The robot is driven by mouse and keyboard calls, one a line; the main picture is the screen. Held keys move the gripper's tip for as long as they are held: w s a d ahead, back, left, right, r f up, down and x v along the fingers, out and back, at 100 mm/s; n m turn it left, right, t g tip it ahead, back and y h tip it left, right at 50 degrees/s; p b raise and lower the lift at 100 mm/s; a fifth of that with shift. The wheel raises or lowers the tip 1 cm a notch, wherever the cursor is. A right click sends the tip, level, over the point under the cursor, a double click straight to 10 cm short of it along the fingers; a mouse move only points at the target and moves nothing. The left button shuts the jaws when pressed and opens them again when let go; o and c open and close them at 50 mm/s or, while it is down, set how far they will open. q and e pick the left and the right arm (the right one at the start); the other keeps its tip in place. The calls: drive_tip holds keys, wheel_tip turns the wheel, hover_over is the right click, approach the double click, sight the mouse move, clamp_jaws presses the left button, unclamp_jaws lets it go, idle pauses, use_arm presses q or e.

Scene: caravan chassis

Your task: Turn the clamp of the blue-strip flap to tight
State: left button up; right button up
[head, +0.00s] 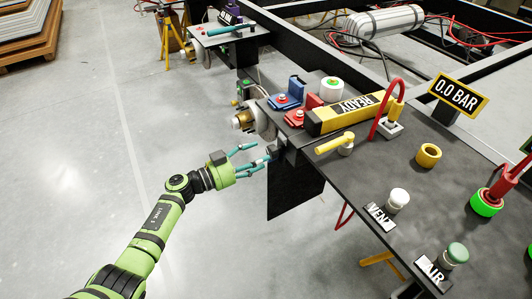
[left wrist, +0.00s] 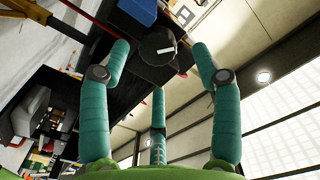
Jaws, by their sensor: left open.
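A dark round knob (left wrist: 157,48) with a white mark on its face shows between my fingers in the left wrist view; it looks like a clamp, but I cannot tell its setting. In the head view a small dark clamp part (head: 287,153) sits at the table's edge above a hanging black flap (head: 295,190). I see no clear blue strip on that flap. My left gripper (head: 259,155) is open and empty, its teal fingers spread just left of the clamp part. In the left wrist view the fingers (left wrist: 160,62) stand around the knob's near side, apparently not touching. My right gripper is not in view.
On the dark table (head: 375,200) stand a yellow lever (head: 335,143), a yellow-black READY block (head: 350,113), a blue bracket (head: 286,97) and VENT and AIR buttons (head: 457,253). A brass-coloured fitting (head: 243,119) juts out left.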

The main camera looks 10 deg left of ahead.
sight(269, 152)
use_arm(q)
drive_tip(key=v, duration=0.8)
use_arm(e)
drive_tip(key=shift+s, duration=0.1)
use_arm(q)
drive_tip(key=shift+r, duration=0.1)
drive_tip(key=w+d+r+g+h+b, duration=0.1)
drive_tip(key=w+d+r+h+b, duration=0.15)
drive_tip(key=d+r+b, duration=0.35)
wheel_tip(269, 152, down, 6)
drive_tip(key=a+n+t+y+b, duration=0.1)
drive_tip(key=a+n+y+b, duration=0.2)
drive_tip(key=n, duration=0.6)
drive_tip(key=shift+h, duration=0.25)
drive_tip(key=b+x, duration=0.2)
drive_tip(key=x, duration=0.5)
drive_tip(key=shift+w+d+f, duration=0.15)
drive_tip(key=shift+d+f, duration=0.05)
drive_tip(key=shift+d, duration=0.1)
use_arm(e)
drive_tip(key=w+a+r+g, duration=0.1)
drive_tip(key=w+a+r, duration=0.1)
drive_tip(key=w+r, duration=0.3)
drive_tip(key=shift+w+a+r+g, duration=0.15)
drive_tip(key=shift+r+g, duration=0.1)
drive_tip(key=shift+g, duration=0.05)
use_arm(q)
drive_tip(key=shift+r, duration=0.1)
drive_tip(key=c, duration=1.1)
